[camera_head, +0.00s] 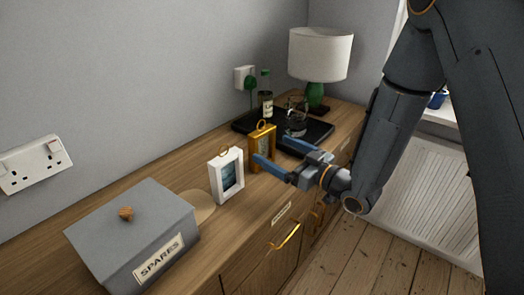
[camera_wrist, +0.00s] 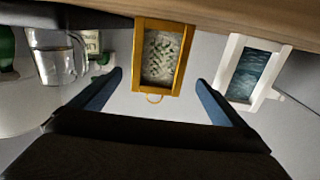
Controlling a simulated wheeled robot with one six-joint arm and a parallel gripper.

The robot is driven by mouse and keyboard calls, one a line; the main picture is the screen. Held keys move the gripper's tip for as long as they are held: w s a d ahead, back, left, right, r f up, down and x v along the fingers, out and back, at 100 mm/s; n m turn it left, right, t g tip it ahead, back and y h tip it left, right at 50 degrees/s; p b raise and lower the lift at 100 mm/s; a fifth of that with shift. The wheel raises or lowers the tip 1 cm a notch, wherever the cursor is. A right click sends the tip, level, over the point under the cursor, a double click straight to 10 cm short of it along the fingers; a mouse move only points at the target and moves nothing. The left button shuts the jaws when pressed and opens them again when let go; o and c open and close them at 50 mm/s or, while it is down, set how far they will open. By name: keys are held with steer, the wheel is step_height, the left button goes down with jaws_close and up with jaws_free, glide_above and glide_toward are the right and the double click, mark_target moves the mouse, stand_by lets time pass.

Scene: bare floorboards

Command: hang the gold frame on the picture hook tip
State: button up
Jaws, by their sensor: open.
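The gold frame (camera_head: 263,139) stands upright on the wooden sideboard, with a ring on its top edge. My gripper (camera_head: 273,150) is open in front of it, with one blue finger toward each side. In the wrist view the gold frame (camera_wrist: 161,55) appears upside down, its ring at the bottom. It lies between the open fingers (camera_wrist: 159,76) there, with gaps on both sides, and I see no contact. I cannot make out a picture hook in either view.
A white frame (camera_head: 226,175) stands close to the left of the gold one. A grey box labelled SPARES (camera_head: 135,235) is at the front left. Behind are a black tray (camera_head: 315,137) with a glass jug (camera_head: 296,118), a green bottle (camera_head: 265,95) and a lamp (camera_head: 319,55).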

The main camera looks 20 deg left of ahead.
mark_target(262, 141)
steer(key=p+x, duration=0.1)
steer(key=x, duration=0.5)
steer(key=shift+w+a+r+p, duration=0.15)
steer(key=shift+w+a+p, duration=0.15)
steer(key=shift+c, duration=0.2)
steer(key=c, duration=1.2)
steer(key=shift+c, duration=0.2)
steer(key=shift+r, duration=0.1)
step_height(262, 141, up, 10)
steer(key=shift+f+b, duration=0.1)
steer(key=shift+b, duration=0.4)
